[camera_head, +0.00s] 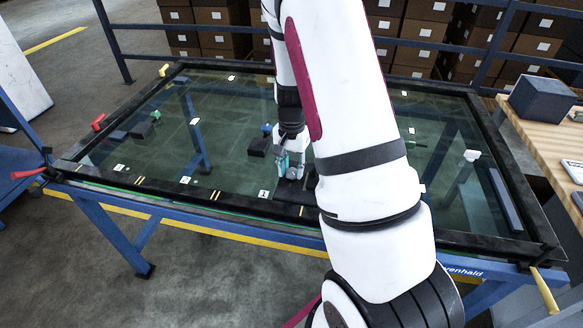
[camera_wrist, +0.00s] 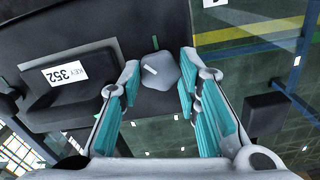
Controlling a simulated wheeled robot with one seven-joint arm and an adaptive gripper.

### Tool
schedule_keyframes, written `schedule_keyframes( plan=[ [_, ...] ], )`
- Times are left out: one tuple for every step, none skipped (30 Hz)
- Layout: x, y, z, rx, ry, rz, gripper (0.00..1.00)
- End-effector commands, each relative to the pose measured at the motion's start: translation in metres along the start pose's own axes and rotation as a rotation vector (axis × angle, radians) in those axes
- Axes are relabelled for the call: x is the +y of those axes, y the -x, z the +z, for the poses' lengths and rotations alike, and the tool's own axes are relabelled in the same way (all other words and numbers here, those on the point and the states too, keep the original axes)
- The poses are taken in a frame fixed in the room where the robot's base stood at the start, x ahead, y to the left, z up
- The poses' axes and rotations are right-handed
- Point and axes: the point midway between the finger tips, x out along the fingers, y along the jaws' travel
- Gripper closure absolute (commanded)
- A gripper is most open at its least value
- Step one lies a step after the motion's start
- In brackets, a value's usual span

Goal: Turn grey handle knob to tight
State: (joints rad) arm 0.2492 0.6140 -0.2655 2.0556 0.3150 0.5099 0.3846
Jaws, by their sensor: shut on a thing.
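The grey handle knob (camera_wrist: 158,70) is a rounded, many-sided knob with a short white line on its face. It shows in the wrist view at the upper middle, between the teal-padded fingers of my gripper (camera_wrist: 160,84). My gripper is shut on the knob, with a finger at its left and right sides. In the head view my gripper (camera_head: 290,166) is low over the near middle of the glass-topped table, and the knob cannot be made out clearly there.
A dark block with a "KEY 352" label (camera_wrist: 66,74) sits left of the knob. The table's black frame (camera_head: 120,178) carries red (camera_head: 28,173) and yellow (camera_head: 544,290) handles at its corners. A wooden bench (camera_head: 545,140) stands at right, and boxes (camera_head: 215,20) stand behind.

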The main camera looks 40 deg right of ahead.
Motion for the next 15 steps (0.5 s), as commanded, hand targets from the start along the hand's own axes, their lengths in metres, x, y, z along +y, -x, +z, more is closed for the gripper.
schedule_keyframes(
  plan=[
    [-0.0005,0.0001,0.0001,0.001,-0.044,0.0,0.97],
    [-0.0007,0.0001,0.0003,0.0,-0.072,0.0,0.97],
    [-0.0006,0.0001,0.0002,0.0,-0.11,0.0,0.97],
    [-0.0004,0.0001,0.0001,0.0,-0.139,0.001,0.97],
    [-0.0005,0.0001,0.0,0.001,-0.168,0.0,0.97],
    [-0.0007,0.0001,0.0002,0.001,-0.205,0.0,0.97],
    [-0.0007,0.0001,0.0003,0.001,-0.233,0.001,0.97],
    [-0.0006,0.0001,0.0001,0.001,-0.262,0.0,0.97],
    [-0.0004,0.0001,-0.0001,0.001,-0.3,0.0,0.97],
    [-0.0005,0.0001,-0.0001,0.001,-0.326,0.001,0.97],
    [-0.0008,0.0001,0.0001,0.001,-0.353,0.0,0.97],
    [-0.0009,0.0002,0.0001,0.001,-0.388,0.0,0.97],
    [-0.0007,0.0003,-0.0001,0.001,-0.413,0.0,0.97],
    [-0.0006,0.0003,-0.0003,0.002,-0.438,0.0,0.97],
    [-0.0007,0.0004,-0.0003,0.001,-0.47,0.0,0.97]
  ],
)
